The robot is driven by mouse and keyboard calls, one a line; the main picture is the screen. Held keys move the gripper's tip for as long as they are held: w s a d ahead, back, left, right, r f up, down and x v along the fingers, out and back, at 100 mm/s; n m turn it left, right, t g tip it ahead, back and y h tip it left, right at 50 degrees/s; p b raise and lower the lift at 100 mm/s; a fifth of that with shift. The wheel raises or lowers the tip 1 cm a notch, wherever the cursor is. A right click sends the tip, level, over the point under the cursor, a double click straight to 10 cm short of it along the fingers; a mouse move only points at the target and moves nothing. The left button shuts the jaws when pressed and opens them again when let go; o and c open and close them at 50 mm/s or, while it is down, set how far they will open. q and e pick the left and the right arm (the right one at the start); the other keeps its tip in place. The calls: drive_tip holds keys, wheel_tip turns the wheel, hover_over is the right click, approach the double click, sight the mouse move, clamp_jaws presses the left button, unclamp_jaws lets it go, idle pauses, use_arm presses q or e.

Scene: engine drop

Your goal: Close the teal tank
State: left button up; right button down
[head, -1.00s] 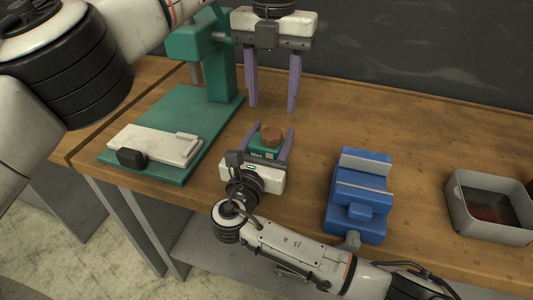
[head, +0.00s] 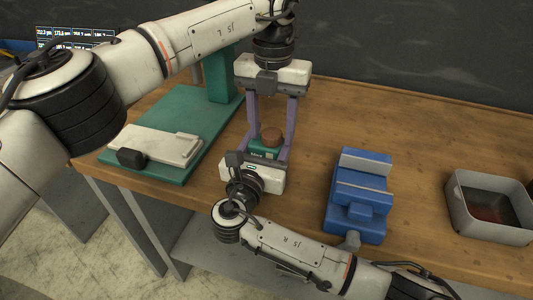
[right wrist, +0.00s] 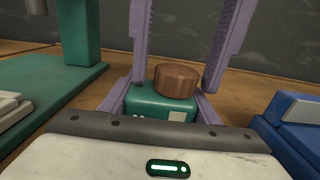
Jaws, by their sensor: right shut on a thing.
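The teal tank (head: 264,154) is a small box on the wooden bench, with a round brown cap (head: 271,136) on its top. In the right wrist view the tank (right wrist: 150,107) and cap (right wrist: 176,80) show closely; I cannot tell how tightly the cap sits. My right gripper (head: 268,148) is shut on the tank, one purple finger on each side. My left gripper (head: 270,128) points down from above, its fingers apart on either side of the cap. A gap shows between those fingers and the cap, so it looks open and empty.
A green press stand (head: 160,112) with a white block (head: 160,145) is at the left. A blue vise (head: 358,195) stands right of the tank. A grey metal tray (head: 490,232) is at the far right. The bench between vise and tray is clear.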

use_arm(q)
drive_tip(key=c, duration=1)
drive_tip(key=o, duration=1.2)
drive_tip(key=shift+r, duration=0.1)
wheel_tip(320, 180, up, 7)
drive_tip(key=shift+r, duration=0.2)
use_arm(e)
drive_tip(key=c, duration=0.6)
unclamp_jaws()
drive_tip(key=shift+o, duration=0.2)
